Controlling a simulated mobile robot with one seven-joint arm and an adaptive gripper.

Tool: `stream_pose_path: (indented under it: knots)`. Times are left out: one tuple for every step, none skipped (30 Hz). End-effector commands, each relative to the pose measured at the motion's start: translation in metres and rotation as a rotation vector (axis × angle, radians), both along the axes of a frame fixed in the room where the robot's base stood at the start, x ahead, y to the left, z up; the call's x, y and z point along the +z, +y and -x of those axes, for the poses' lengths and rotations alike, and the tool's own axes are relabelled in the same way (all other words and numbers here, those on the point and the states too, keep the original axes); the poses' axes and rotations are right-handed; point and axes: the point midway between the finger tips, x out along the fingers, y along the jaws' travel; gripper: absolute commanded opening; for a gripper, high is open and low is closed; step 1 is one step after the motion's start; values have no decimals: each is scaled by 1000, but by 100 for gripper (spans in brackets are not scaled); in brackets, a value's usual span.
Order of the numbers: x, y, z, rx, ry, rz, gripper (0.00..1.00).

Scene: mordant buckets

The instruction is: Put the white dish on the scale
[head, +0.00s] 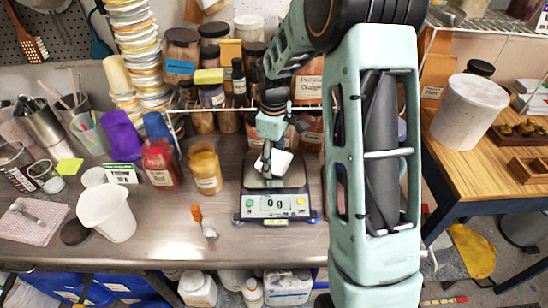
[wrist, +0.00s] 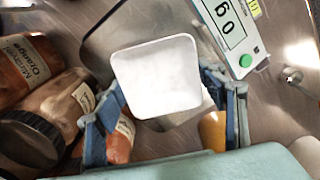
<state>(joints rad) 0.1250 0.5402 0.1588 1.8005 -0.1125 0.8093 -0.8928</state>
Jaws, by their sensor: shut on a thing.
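The white dish (wrist: 158,75) is a small square open dish. My gripper (wrist: 166,112) is shut on it, with a blue-grey finger on either side. In the head view the dish (head: 281,162) hangs tilted from my gripper (head: 268,148) over the scale's plate. The scale (head: 277,206) stands on the steel counter, and its display reads 0 g. In the wrist view, part of the scale (wrist: 228,30) shows at the upper right. I cannot tell the exact gap between dish and plate.
A white bucket (head: 106,212) stands at the left. A small orange-tipped tool (head: 203,222) lies left of the scale. The counter's front edge is close.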

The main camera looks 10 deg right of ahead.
Motion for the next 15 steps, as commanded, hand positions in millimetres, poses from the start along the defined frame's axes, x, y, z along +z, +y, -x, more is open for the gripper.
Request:
stream_pose_path:
  knots:
    - [1,0,0,0,-1,1,54]
    - [1,0,0,0,-1,1,54]
    - [1,0,0,0,-1,1,54]
    - [0,0,0,0,-1,1,54]
    - [-1,0,0,0,0,0,54]
    - [-2,0,0,0,0,0,54]
    - [-3,0,0,0,0,0,54]
    - [-4,0,0,0,0,0,54]
    - [-3,0,0,0,0,0,68]
    - [-3,0,0,0,0,0,71]
    - [-3,0,0,0,0,0,72]
    - [-3,0,0,0,0,0,72]
    - [-3,0,0,0,0,0,72]
    - [-3,0,0,0,0,0,72]
    - [-3,0,0,0,0,0,72]
